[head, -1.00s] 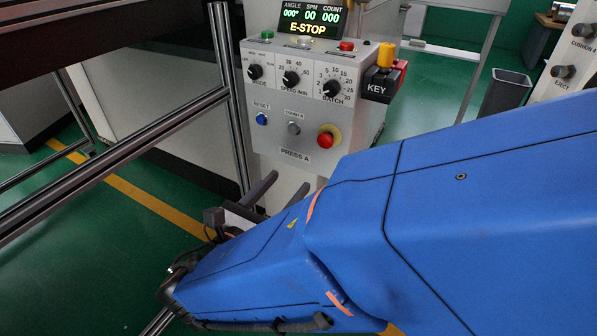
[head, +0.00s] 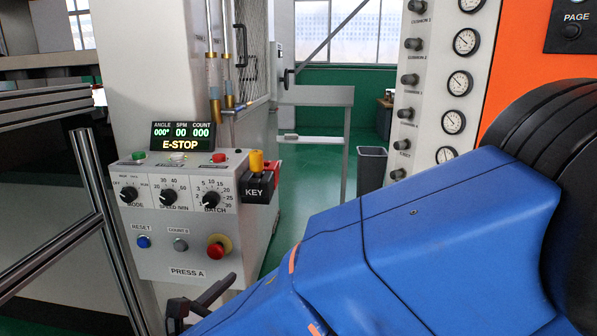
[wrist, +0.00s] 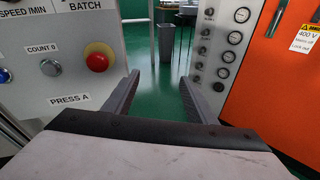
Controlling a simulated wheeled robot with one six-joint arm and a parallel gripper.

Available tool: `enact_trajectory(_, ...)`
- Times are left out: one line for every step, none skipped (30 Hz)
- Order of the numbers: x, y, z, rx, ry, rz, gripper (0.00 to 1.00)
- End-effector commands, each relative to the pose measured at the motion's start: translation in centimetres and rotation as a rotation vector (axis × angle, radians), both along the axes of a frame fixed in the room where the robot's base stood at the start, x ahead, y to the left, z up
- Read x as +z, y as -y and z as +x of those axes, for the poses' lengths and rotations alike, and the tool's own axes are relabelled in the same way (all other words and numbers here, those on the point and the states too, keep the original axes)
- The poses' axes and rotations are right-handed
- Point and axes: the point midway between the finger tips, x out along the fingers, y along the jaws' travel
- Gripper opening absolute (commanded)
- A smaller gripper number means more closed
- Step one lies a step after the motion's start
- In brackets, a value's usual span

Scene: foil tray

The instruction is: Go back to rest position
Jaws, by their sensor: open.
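My gripper (wrist: 160,95) is open and empty in the wrist view, its two dark fingers apart with green floor showing between them. In the head view my gripper (head: 195,305) shows only in part at the bottom, below the press control box (head: 190,225); my blue arm hides the rest. The control box also stands to the left of the fingers in the wrist view (wrist: 60,70). Its display (head: 183,136) reads E-STOP. The red emergency button (head: 216,250) sits on a yellow collar, and it also shows in the wrist view (wrist: 97,62). The gripper appears apart from the box.
An orange cabinet (wrist: 270,80) and a gauge panel (wrist: 222,60) stand to the right. A grey bin (head: 371,168) stands on the floor beyond. Metal rails (head: 105,220) are at the left. Green floor (head: 318,185) is open between box and panel.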

Motion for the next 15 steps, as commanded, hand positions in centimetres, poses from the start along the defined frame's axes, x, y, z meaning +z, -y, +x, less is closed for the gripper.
enact_trajectory(0.1, 2.4, 1.2, -0.056, -0.022, 0.039, 0.51)
enact_trajectory(0.1, 3.6, 1.8, -0.087, -0.036, 0.063, 0.51)
enact_trajectory(0.0, 5.2, 2.4, -0.127, -0.053, 0.095, 0.51)
enact_trajectory(0.0, 6.5, 2.8, -0.158, -0.066, 0.119, 0.51)
enact_trajectory(-0.1, 7.7, 3.2, -0.189, -0.078, 0.143, 0.51)
enact_trajectory(-0.2, 9.3, 3.6, -0.228, -0.093, 0.178, 0.51)
enact_trajectory(-0.3, 10.5, 3.9, -0.259, -0.104, 0.203, 0.51)
enact_trajectory(-0.4, 11.7, 4.1, -0.29, -0.115, 0.229, 0.51)
enact_trajectory(-0.6, 13.2, 4.4, -0.329, -0.127, 0.265, 0.51)
enact_trajectory(-0.6, 14.4, 4.5, -0.36, -0.136, 0.291, 0.51)
enact_trajectory(-0.8, 15.5, 4.6, -0.391, -0.145, 0.318, 0.51)
enact_trajectory(-0.9, 17.0, 4.7, -0.43, -0.155, 0.355, 0.51)
enact_trajectory(-1.0, 18.0, 4.7, -0.46, -0.162, 0.382, 0.51)
enact_trajectory(-1.2, 19.1, 4.7, -0.491, -0.169, 0.41, 0.51)
enact_trajectory(-1.3, 20.5, 4.7, -0.532, -0.177, 0.449, 0.51)
